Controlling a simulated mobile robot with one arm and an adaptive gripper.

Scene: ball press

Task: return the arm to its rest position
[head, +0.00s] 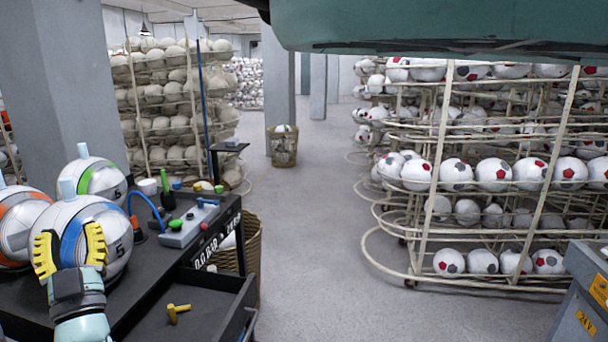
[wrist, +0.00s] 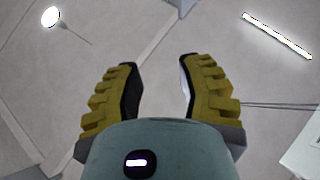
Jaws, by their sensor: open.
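My gripper (head: 70,250) shows at the lower left of the head view, with two yellow ribbed fingers pointing up. It is open and nothing is between its fingers.
A ball rack (head: 430,215) stands right. The middle floor (head: 310,240) is clear.

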